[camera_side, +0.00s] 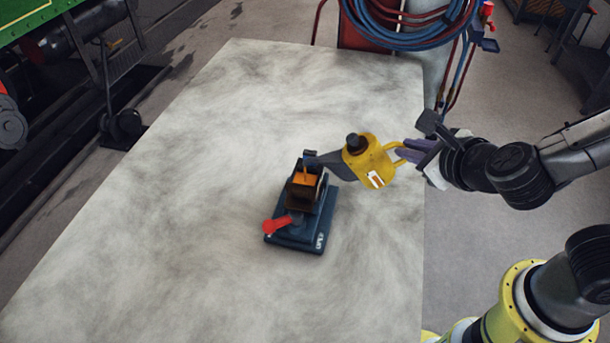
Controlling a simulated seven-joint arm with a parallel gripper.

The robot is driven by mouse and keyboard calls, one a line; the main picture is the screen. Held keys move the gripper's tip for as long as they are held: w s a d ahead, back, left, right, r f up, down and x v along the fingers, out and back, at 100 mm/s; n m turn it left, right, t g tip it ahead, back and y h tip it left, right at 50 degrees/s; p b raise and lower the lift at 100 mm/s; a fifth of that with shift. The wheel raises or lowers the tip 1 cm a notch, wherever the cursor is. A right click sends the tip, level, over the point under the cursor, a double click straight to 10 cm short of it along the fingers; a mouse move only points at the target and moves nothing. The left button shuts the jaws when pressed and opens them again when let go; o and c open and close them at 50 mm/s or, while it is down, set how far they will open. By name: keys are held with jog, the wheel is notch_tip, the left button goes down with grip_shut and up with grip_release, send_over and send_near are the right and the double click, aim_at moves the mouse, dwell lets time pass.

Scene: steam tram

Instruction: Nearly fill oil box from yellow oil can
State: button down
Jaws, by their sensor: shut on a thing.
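The yellow oil can (372,166) is held in the air by my gripper (404,150), which is shut on its handle at the can's right side. The can is tilted, with its dark spout pointing left. The spout's tip is over the open top of the oil box (312,205). The oil box is dark, on a dark blue base plate (299,237) with a red lever (277,225) at its left front. Something amber shows in the box's opening and a thin amber line shows below the spout tip. The exact level inside is too small to tell.
The box stands on a large pale grey, smudged table (180,200), otherwise clear. Coiled blue and red hoses (410,25) hang beyond its far edge. A green vehicle (45,25) with dark running gear stands at the far left.

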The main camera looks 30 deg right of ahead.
notch_tip(320, 180, down, 8)
jog(key=m+t+y, duration=0.3)
jog(key=shift+a+r+m, duration=0.15)
jog(key=shift+m, duration=0.25)
dwell(0.6)
dwell(0.5)
